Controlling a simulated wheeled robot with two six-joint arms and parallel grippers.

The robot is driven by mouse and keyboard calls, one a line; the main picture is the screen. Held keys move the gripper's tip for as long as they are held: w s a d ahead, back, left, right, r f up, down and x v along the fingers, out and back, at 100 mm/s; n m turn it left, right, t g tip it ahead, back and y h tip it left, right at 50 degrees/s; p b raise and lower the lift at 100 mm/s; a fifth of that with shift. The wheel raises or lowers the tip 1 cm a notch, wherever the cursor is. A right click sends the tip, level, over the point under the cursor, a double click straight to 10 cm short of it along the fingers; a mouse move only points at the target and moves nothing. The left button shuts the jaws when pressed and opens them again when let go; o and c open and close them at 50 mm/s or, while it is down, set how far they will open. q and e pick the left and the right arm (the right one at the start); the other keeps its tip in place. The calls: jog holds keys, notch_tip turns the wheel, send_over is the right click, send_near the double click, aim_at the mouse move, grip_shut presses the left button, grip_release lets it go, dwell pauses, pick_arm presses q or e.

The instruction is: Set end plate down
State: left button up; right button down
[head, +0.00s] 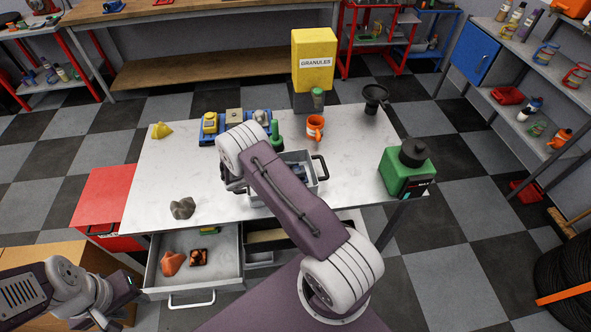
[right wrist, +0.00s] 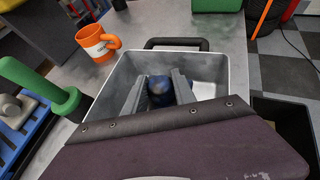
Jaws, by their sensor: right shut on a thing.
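A dark blue rounded piece (right wrist: 160,86), which I take to be the end plate, sits between the fingers of my right gripper (right wrist: 158,94). The gripper is shut on it, inside or just above a grey open bin (right wrist: 208,68). I cannot tell whether the piece touches the bin floor.
On the white table (head: 165,170) are an orange mug (head: 315,127), a blue tray of parts (head: 208,138), a green canister (head: 400,175), a black funnel (head: 374,97) and a grey lump (head: 182,208). An open drawer (head: 225,282) juts out in front. The table's left part is mostly clear.

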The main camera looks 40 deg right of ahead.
jog(key=shift+f, duration=0.3)
jog(key=c, duration=1)
grip_release()
jog(key=shift+r, duration=0.1)
